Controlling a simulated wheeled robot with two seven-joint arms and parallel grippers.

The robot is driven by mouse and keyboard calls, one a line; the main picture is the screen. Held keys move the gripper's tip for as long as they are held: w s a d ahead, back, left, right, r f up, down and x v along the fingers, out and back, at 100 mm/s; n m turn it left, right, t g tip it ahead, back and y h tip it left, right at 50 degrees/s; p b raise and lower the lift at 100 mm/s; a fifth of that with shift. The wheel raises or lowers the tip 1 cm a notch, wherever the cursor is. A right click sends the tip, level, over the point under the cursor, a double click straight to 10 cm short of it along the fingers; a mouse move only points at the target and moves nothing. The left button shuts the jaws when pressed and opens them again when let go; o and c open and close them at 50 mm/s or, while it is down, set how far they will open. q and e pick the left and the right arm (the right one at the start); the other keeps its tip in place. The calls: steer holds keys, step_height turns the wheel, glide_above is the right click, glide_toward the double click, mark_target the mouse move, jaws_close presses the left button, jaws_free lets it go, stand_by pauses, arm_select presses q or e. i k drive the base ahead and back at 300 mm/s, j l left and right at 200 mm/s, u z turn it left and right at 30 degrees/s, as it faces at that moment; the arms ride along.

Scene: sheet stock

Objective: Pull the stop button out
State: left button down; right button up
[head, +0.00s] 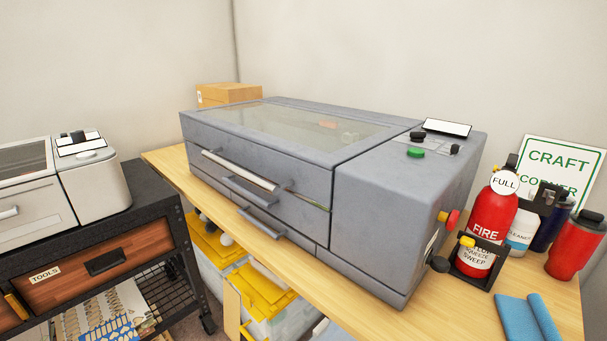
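A red stop button (453,219) with a yellow collar sticks out from the right side of a large grey machine (400,215). It is seen nearly edge-on, so I cannot tell whether it is pressed in or out. The machine stands on a light wooden table. Neither of my grippers is in view.
A fire extinguisher (487,215) in a black holder stands close right of the button. A cleaner bottle (522,230), a red tumbler (575,245), a blue cloth (527,318) and a craft corner sign (562,160) are further right. A green button (415,152) is on the machine's top.

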mark_target(450, 219)
steer(key=k+l+u, duration=0.25)
steer(key=k+l, duration=0.25)
steer(key=l, duration=0.3)
steer(key=k+l+u, duration=0.3)
steer(key=k+l, duration=0.25)
steer(key=l, duration=0.15)
